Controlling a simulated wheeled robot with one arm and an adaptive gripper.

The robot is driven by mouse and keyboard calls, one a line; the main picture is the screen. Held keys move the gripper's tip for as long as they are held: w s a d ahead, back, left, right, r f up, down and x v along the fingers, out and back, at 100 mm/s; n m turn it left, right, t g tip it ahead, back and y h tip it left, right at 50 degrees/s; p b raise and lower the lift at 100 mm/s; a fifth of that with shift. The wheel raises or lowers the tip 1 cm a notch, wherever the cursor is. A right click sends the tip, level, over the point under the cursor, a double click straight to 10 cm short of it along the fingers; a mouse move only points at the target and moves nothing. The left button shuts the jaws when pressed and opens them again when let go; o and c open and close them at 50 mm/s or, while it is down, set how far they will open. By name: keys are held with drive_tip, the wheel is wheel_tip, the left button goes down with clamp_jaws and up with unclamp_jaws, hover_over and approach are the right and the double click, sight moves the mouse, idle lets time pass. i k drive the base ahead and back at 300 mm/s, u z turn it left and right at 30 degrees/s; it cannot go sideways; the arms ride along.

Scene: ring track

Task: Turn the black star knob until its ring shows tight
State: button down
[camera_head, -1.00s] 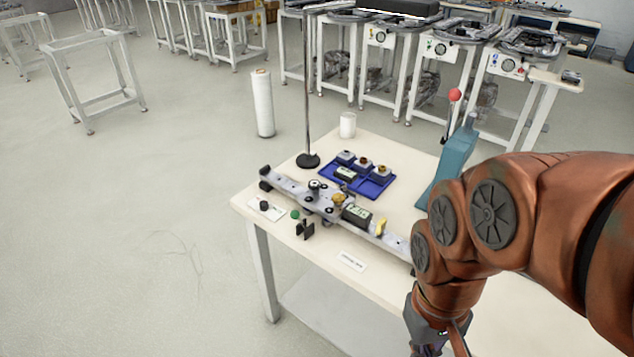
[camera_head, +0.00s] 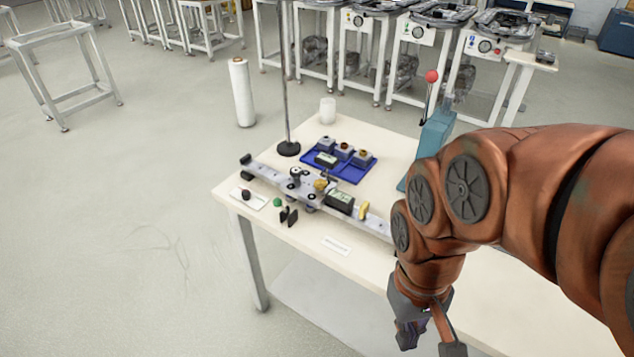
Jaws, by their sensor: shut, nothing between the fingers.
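A metal rail (camera_head: 262,172) with a carriage lies along the table top. Several small dark parts are on and by it. One dark knob (camera_head: 295,174) stands up on the carriage, and a black winged piece (camera_head: 289,216) is at the rail's front side. I cannot tell for sure which is the star knob, and no ring marking can be read at this size. My gripper (camera_head: 428,335) is at the lower right, beyond the table's front edge in the picture, pointing down. It is shut and empty, apart from the rail and knobs.
A blue tray (camera_head: 350,176) with small blocks lies behind the rail, beside a thin post on a black base (camera_head: 288,149). A teal lever press (camera_head: 432,143) stands at the right. A green ball (camera_head: 277,202) and white label (camera_head: 336,246) are in front.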

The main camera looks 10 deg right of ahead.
sight(296, 172)
drive_tip(key=u, duration=0.1)
drive_tip(key=i, duration=0.35)
drive_tip(key=u, duration=0.95)
